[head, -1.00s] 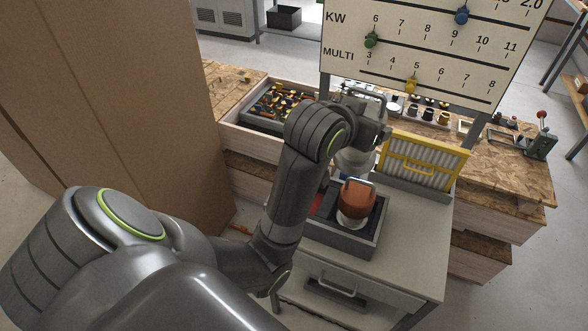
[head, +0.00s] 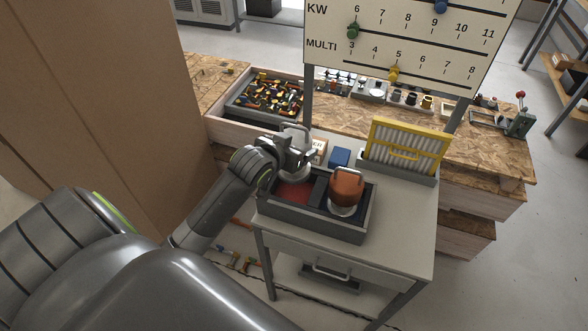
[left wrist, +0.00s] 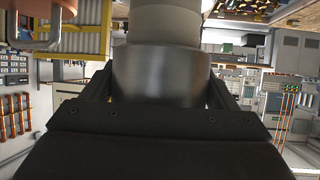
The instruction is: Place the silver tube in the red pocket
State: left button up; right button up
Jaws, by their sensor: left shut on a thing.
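The silver tube (head: 296,176) has a pale body and a wire handle on top. My left gripper (head: 300,158) is shut on it and holds it upright. In the left wrist view the tube's metal body (left wrist: 160,75) fills the space between the fingers (left wrist: 160,95). The red pocket (head: 290,195) is the left compartment of the grey two-part tray (head: 310,226). The tube's lower end shows over the back of this pocket; I cannot tell the exact gap. My right gripper is not in view.
A copper-coloured tube (head: 347,187) stands in the tray's right, dark compartment. Behind the tray are a blue box (head: 339,157) and a yellow-framed filter (head: 408,148). A drawer of coloured parts (head: 265,96) lies back left. The cart top (head: 402,225) is clear right of the tray.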

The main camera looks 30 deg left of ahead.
pick_arm(q)
notch_tip(320, 180, down, 5)
jog(key=shift+r, duration=0.15)
jog(key=shift+f, duration=0.45)
jog(key=shift+w+f+p, duration=0.1)
jog(key=shift+f+p, duration=0.25)
jog(key=shift+f, duration=1.35)
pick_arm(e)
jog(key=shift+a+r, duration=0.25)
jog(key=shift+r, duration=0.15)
pick_arm(q)
jog(key=shift+f, duration=0.1)
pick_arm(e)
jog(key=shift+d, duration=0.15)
pick_arm(q)
jog(key=o, duration=2)
jog(key=shift+s+f, duration=0.2)
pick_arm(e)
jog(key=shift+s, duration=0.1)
pick_arm(q)
jog(key=shift+r, duration=0.1)
jog(key=b+v, duration=0.1)
jog(key=v, duration=1.1)
jog(key=shift+d, duration=0.1)
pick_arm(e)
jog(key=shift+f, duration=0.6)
